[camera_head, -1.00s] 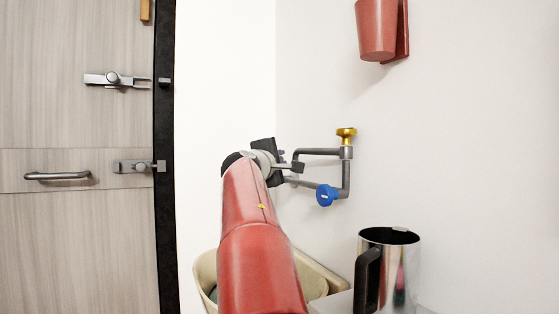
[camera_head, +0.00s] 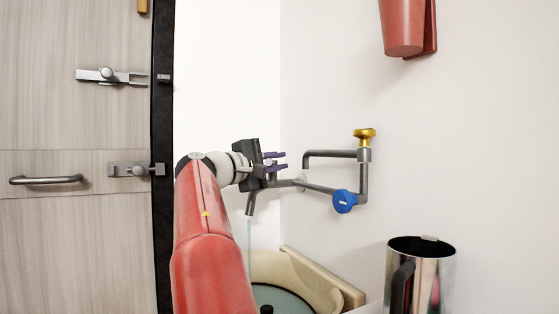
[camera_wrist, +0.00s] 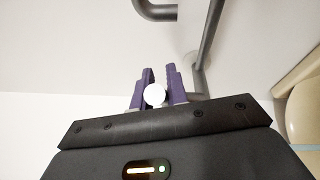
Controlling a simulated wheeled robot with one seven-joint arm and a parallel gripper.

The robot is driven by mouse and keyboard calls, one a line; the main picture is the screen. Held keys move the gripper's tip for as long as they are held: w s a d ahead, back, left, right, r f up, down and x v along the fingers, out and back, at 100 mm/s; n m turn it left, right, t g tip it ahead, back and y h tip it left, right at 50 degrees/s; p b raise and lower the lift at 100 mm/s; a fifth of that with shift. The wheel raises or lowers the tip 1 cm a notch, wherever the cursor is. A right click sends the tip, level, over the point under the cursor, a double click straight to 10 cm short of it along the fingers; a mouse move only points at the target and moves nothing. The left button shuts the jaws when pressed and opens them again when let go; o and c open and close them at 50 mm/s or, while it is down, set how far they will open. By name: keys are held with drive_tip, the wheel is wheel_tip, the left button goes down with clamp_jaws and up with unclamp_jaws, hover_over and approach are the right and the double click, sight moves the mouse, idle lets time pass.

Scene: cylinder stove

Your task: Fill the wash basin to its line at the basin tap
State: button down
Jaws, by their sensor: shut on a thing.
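The wash basin (camera_head: 305,275) is a cream tub low in the head view, partly hidden by my arm. Blue-green water (camera_head: 283,299) shows inside; its fill line is not visible. The grey basin tap (camera_head: 312,187) reaches left from the wall, and a thin pale stream (camera_head: 249,235) falls from its spout (camera_head: 250,204) toward the basin. My gripper (camera_head: 281,160) is at the pipe's left end, above the basin. In the wrist view, its purple fingers (camera_wrist: 160,82) are shut on a small white round knob (camera_wrist: 155,95).
The tap pipework carries a brass knob (camera_head: 365,138) and a blue knob (camera_head: 344,201). A steel jug (camera_head: 433,280) with a black handle stands at lower right. A red holder (camera_head: 403,28) hangs on the wall. A wooden door (camera_head: 70,230) is at left.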

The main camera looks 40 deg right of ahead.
idle(0.4)
drive_tip(key=c, duration=1.4)
unclamp_jaws()
drive_tip(key=shift+a, duration=0.1)
drive_tip(key=a, duration=0.2)
drive_tip(key=a+b, duration=0.1)
drive_tip(key=a, duration=0.4)
drive_tip(key=shift+s+a+f, duration=0.25)
drive_tip(key=shift+a+f, duration=0.05)
drive_tip(key=shift+f, duration=0.05)
